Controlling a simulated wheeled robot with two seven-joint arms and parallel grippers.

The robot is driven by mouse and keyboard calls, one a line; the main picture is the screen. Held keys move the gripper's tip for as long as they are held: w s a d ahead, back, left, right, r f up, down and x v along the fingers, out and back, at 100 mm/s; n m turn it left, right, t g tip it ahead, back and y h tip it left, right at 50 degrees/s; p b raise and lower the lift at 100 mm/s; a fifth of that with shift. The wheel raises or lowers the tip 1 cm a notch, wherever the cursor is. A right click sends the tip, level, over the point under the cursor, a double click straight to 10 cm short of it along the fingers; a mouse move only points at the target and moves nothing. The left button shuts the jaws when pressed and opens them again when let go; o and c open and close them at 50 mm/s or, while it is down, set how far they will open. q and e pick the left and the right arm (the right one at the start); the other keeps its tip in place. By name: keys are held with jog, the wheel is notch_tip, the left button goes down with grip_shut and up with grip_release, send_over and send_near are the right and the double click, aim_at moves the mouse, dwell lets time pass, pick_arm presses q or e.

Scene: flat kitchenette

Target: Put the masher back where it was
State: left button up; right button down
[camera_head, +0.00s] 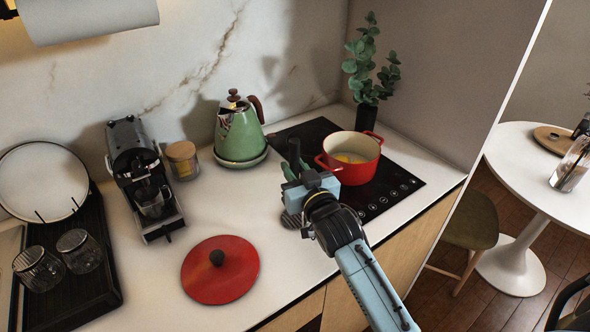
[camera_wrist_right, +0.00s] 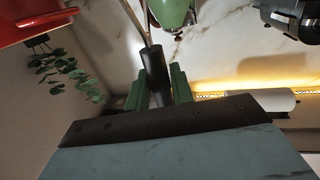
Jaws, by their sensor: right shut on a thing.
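My right gripper (camera_head: 296,172) is over the counter, just left of the red pot (camera_head: 333,168). It is shut on the masher, whose black handle (camera_head: 294,151) stands up between the green fingers. A grey ribbed piece, likely the masher's head (camera_head: 291,220), shows below the gripper near the counter; I cannot tell if it touches. In the right wrist view the black handle (camera_wrist_right: 153,66) sits between the fingers (camera_wrist_right: 158,92), with a thin metal shaft beyond it. My left gripper is not in view.
The red pot with yellow contents stands on the black hob (camera_head: 395,190). A red lid (camera_head: 232,277) lies on the counter. A green kettle (camera_head: 238,135), jar (camera_head: 183,158), coffee machine (camera_head: 128,150) and black rack with glasses (camera_head: 95,290) stand leftward. A plant (camera_head: 366,75) is behind the pot.

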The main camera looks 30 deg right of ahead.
jog(key=shift+f, duration=0.1)
jog(key=c, duration=1.2)
grip_release()
jog(key=shift+s, duration=0.15)
jog(key=s, duration=1.1)
jog(key=shift+s+a+b, duration=0.3)
jog(key=shift+s+a, duration=0.05)
